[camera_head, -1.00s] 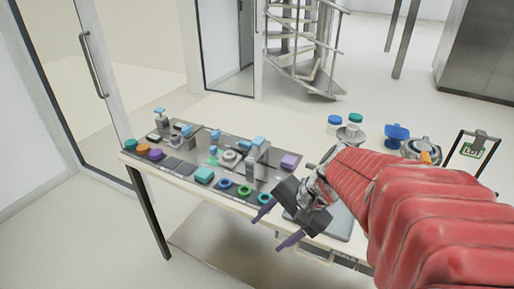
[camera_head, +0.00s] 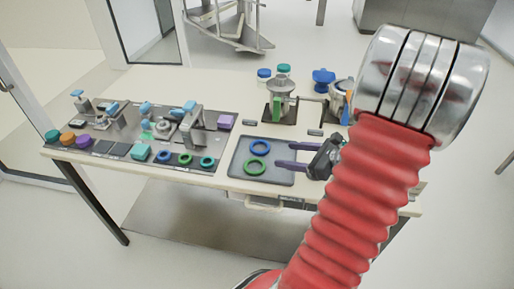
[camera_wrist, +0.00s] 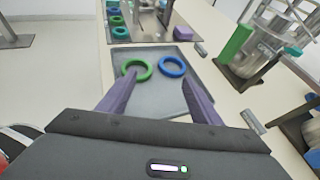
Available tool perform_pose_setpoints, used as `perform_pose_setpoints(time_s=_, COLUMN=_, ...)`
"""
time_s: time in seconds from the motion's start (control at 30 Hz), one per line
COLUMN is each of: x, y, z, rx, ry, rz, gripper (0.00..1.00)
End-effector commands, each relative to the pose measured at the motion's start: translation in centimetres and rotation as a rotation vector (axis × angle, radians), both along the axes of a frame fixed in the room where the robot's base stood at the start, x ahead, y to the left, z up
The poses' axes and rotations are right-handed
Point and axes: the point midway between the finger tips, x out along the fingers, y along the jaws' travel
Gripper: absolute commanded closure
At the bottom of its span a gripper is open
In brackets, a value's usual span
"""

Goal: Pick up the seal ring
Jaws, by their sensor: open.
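Two seal rings lie flat on a grey tray (camera_head: 240,178): a blue ring (camera_head: 260,153) at the back and a green ring (camera_head: 254,173) nearer the front edge. My gripper (camera_head: 278,154) is open and empty, its purple fingers pointing left toward the rings from the tray's right side. In the wrist view my gripper (camera_wrist: 160,80) has its left fingertip overlapping the near edge of the green ring (camera_wrist: 124,68) and its right fingertip just short of the blue ring (camera_wrist: 172,75). I cannot tell whether a finger touches a ring.
More rings, blue (camera_head: 165,157), green (camera_head: 185,160) and teal (camera_head: 207,164), sit on the dark fixture board at left. A metal vessel (camera_head: 281,92) with a green part stands behind the tray. Blue-lidded and green-lidded containers stand farther back.

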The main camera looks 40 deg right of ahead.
Motion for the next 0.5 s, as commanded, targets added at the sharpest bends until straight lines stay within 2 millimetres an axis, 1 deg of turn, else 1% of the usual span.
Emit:
perform_pose_setpoints(time_s=0.03, x=-0.6, y=-1.1, z=-0.4, rx=0.027, ry=-0.009, rz=-0.044, gripper=0.41)
perform_pose_setpoints(time_s=0.13, x=-1.2, y=-2.3, z=-0.7, rx=0.058, ry=-0.022, rz=-0.095, gripper=0.41)
perform_pose_setpoints(time_s=0.23, x=-1.4, y=-2.7, z=-0.7, rx=0.066, ry=-0.027, rz=-0.11, gripper=0.41)
perform_pose_setpoints(time_s=0.5, x=-1.3, y=-2.6, z=-0.7, rx=0.065, ry=-0.026, rz=-0.107, gripper=0.41)
